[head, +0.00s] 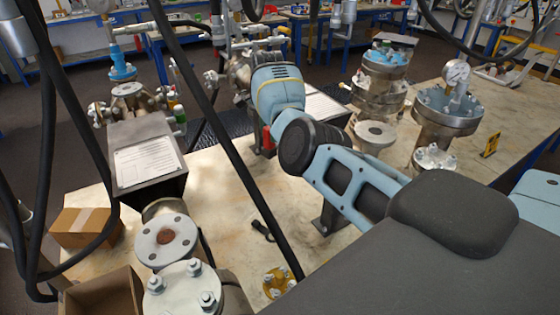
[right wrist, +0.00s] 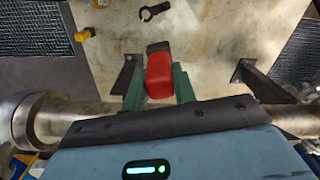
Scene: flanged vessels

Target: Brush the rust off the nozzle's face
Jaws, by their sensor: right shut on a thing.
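My right gripper (head: 266,142) is left of centre in the head view, above the bench, with my blue-grey arm reaching in from the right. In the right wrist view its green fingers (right wrist: 158,84) are shut on a red block-like handle with a dark end, probably the brush (right wrist: 159,72). A bit of red also shows below the wrist in the head view. A pale round flange face (head: 165,238) with a rust-brown centre is at the lower left, apart from the gripper. I take it for the nozzle's face. My left gripper is not in view.
A bolted flange (head: 184,288) stands just in front of the rusty face. A grey box with a paper sheet (head: 148,163) stands behind it. Cardboard boxes (head: 86,227) are at the left. Flanged vessels (head: 447,112) stand at the right. Dark cables hang across the view.

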